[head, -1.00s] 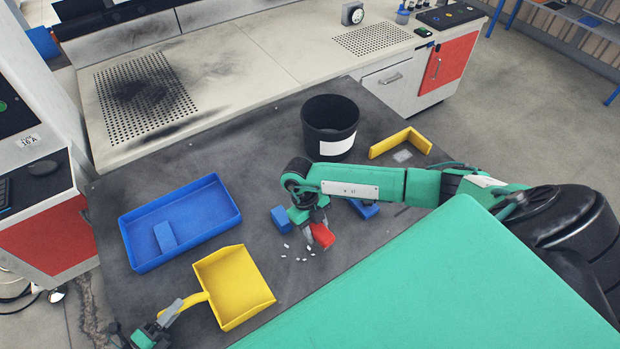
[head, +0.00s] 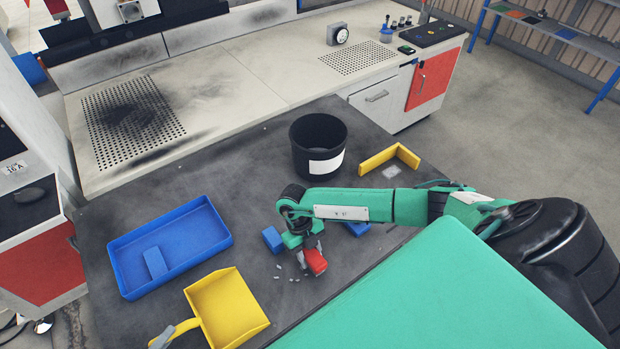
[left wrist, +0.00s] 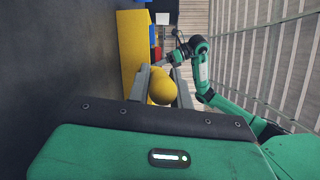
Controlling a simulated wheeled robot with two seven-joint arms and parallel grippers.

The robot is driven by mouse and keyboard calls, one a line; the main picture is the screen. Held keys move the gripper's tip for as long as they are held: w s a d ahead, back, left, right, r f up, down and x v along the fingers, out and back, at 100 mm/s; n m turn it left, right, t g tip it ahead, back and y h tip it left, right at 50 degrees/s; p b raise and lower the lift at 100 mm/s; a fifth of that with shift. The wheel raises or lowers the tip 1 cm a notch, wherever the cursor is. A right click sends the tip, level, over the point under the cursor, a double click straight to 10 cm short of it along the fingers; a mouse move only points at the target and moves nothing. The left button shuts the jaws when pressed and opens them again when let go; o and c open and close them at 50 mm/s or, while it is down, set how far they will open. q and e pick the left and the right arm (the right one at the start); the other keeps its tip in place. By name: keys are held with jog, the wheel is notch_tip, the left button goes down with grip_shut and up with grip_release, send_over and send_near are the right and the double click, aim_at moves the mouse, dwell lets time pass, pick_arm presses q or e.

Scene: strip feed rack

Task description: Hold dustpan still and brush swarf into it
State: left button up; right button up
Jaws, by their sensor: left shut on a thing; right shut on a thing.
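The yellow dustpan (head: 228,305) lies on the dark table at the lower left, its wide edge towards the right. My left gripper (left wrist: 161,78) is shut on its rounded yellow handle (left wrist: 161,92) in the left wrist view. In the head view only a grey finger of it shows at the bottom edge. My right gripper (head: 303,241) is shut on the red brush (head: 316,261), held low over the table right of the dustpan. Small grey swarf pieces (head: 277,279) lie scattered beside the brush, between it and the dustpan. Brush contact with the table cannot be told.
A blue tray (head: 218,240) holding a blue block (head: 155,262) stands left. Another blue block (head: 272,239) sits by my right gripper, and a blue piece (head: 357,229) is partly hidden behind my arm. A black bin (head: 306,160) and yellow angle piece (head: 390,158) stand behind.

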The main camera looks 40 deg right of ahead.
aim_at(258, 303)
jog(key=shift+f, duration=0.4)
jog(key=shift+f, duration=0.6)
dwell(0.3)
jog(key=shift+a+r, duration=0.15)
jog(key=shift+a, duration=1.95)
jog(key=shift+s+a+f, duration=0.1)
jog(key=shift+a+f, duration=0.05)
jog(key=shift+a, duration=2.15)
jog(key=shift+a+f, duration=0.1)
jog(key=shift+a, duration=2.2)
jog(key=shift+a+r, duration=0.15)
jog(key=shift+a, duration=1.25)
jog(key=shift+a+r, duration=0.1)
jog(key=shift+a, duration=1.25)
jog(key=shift+d+r, duration=0.1)
jog(key=shift+r, duration=0.2)
